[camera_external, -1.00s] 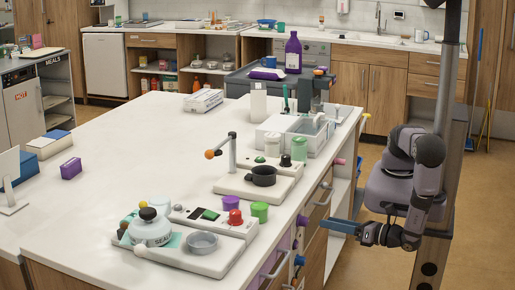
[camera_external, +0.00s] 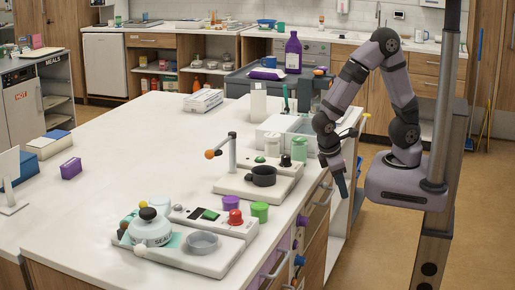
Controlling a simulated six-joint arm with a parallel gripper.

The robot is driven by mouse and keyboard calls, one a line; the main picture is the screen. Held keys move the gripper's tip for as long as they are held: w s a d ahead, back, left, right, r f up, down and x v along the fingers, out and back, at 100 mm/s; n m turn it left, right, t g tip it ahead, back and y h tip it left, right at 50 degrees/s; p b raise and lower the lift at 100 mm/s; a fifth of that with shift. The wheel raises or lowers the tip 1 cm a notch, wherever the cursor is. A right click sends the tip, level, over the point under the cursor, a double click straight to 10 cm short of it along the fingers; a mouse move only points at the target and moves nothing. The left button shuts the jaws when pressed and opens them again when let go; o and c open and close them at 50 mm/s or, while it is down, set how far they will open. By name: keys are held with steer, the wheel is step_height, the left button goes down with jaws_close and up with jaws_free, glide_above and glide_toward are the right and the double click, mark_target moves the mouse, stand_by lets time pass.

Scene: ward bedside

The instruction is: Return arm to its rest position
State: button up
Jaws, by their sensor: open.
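My arm is raised and bent, its elbow high at the right, with the forearm sloping down to the left. My gripper (camera_external: 343,190) points down at the right edge of the white counter (camera_external: 110,125), beside the drawers. Its jaws are open, and no object shows between them. The fingers look small and dark here.
A black pan (camera_external: 263,175) stands on a white unit left of my gripper. A white bin (camera_external: 275,130) and a pale green jar (camera_external: 299,149) stand close behind it. A red knob (camera_external: 235,217) and a grey bowl (camera_external: 202,243) are nearer the front. The floor at right is clear.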

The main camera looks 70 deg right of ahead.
steer(key=w+d+r+m+t+y+p, duration=0.2)
steer(key=w+d+r+m+y+p, duration=0.1)
steer(key=d+r, duration=0.4)
steer(key=m+y, duration=0.1)
steer(key=m, duration=0.1)
steer(key=shift+w+r+m+p, duration=0.2)
steer(key=shift+m+p, duration=0.1)
steer(key=shift+p, duration=0.05)
steer(key=shift+a, duration=0.1)
steer(key=shift+c, duration=0.5)
stand_by(0.5)
